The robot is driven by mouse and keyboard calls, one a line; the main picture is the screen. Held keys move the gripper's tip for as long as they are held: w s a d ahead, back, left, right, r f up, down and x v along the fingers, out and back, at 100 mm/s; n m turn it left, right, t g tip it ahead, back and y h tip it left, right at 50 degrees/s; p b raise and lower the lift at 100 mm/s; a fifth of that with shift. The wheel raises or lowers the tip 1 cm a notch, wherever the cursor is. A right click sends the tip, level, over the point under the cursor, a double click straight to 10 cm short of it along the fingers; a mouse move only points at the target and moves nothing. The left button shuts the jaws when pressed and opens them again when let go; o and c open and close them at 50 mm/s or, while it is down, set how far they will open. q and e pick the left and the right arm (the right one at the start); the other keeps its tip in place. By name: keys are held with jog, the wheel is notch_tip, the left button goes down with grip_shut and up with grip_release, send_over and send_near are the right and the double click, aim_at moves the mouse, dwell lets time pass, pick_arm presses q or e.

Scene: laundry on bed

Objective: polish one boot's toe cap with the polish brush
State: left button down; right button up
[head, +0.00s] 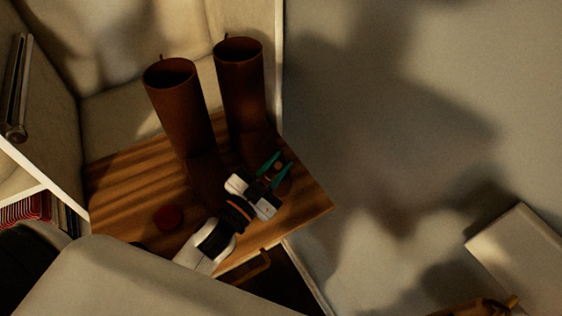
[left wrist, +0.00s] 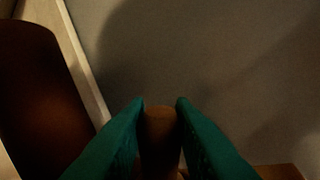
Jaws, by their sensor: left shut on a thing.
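Two tall brown boots, the left one (head: 180,105) and the right one (head: 240,85), stand upright side by side on a wooden top. My left gripper (head: 271,167) is at the lower front of the right boot, its green fingers shut on a small brown rounded piece, which looks like the handle of the polish brush (left wrist: 160,125). The brush's bristles are hidden, so I cannot tell whether they touch the toe. The right boot's toe is mostly hidden by the gripper. A brown boot also shows at the left of the left wrist view (left wrist: 38,100). My right gripper is not in view.
A round dark red tin (head: 169,217) sits on the wooden top (head: 120,190), left of my left arm. A handle (head: 248,268) hangs below its front edge. A white shelf edge (head: 45,175) stands at left. Bare grey floor lies to the right, with a pale box (head: 520,255).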

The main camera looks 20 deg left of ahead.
pick_arm(q)
jog(key=shift+w+d, duration=0.65)
jog(key=shift+w, duration=0.15)
jog(key=shift+w+d, duration=0.6)
jog(key=shift+w, duration=0.2)
jog(key=shift+r, duration=0.1)
jog(key=r+p, duration=0.1)
jog(key=s+d+r+p, duration=0.1)
jog(key=r+p, duration=0.1)
jog(key=d+r+p, duration=0.1)
jog(key=r+p, duration=0.1)
jog(key=shift+s+r, duration=0.2)
jog(key=shift+s, duration=0.1)
jog(key=shift+s+d+r+p, duration=0.2)
jog(key=shift+d+r+p, duration=0.05)
jog(key=shift+r+p, duration=0.5)
jog(key=shift+s+d+r+p, duration=0.2)
jog(key=shift+r+p, duration=0.4)
jog(key=shift+p, duration=0.1)
